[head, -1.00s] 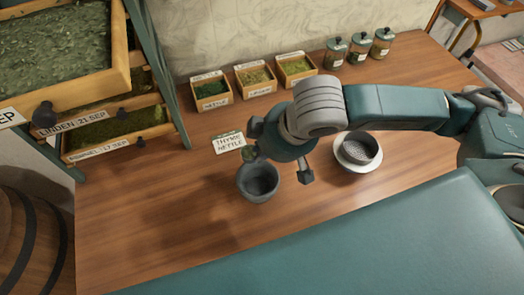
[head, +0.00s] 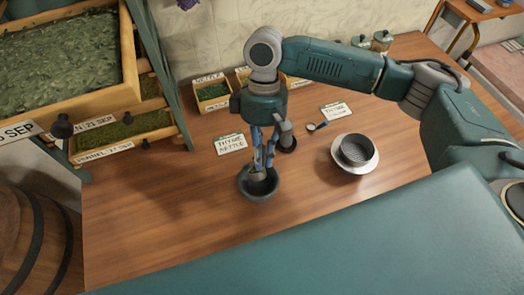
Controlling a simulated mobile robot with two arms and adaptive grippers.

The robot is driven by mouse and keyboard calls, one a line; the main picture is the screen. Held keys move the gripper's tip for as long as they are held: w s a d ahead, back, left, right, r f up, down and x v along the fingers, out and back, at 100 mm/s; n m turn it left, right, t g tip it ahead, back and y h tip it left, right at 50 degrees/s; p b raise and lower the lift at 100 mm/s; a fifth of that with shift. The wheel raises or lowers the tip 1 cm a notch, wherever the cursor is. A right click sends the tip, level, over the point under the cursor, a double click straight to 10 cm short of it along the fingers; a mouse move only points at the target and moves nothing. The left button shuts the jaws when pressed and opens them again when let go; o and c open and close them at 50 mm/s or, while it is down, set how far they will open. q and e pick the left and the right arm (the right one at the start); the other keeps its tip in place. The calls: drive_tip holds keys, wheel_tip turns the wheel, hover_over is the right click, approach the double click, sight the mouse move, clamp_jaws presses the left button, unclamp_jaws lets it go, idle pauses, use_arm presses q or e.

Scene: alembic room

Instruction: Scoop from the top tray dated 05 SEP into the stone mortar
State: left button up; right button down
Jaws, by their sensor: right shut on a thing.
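The stone mortar (head: 262,193), a dark grey bowl, stands on the wooden table. My right gripper (head: 264,168) points down into its mouth, with its fingers shut on a small tool (head: 257,175). Most of the tool is hidden by the fingers and the bowl, so I cannot tell its shape or whether it carries anything. The top tray (head: 128,95), wood-framed with green dried leaves, sits at the upper left. Its label (head: 18,131) is cut off by the frame, and only the end, SEP, reads clearly. My left gripper is out of view.
Lower drying trays (head: 103,152) have SEP labels. A sieve on a white dish (head: 355,152) stands right. Herb boxes (head: 212,95) and jars (head: 381,41) stand behind. The table front is clear.

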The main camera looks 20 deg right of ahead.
drive_tip(key=shift+s+r+g+p, duration=0.1)
drive_tip(key=shift+r+g+p, duration=0.15)
drive_tip(key=shift+p, duration=0.4)
drive_tip(key=shift+a+f+g+p, duration=0.1)
drive_tip(key=shift+f+g+p, duration=0.05)
drive_tip(key=shift+g+p, duration=0.8)
drive_tip(key=shift+f+g, duration=0.15)
drive_tip(key=shift+g, duration=0.55)
drive_tip(key=shift+g+b, duration=0.3)
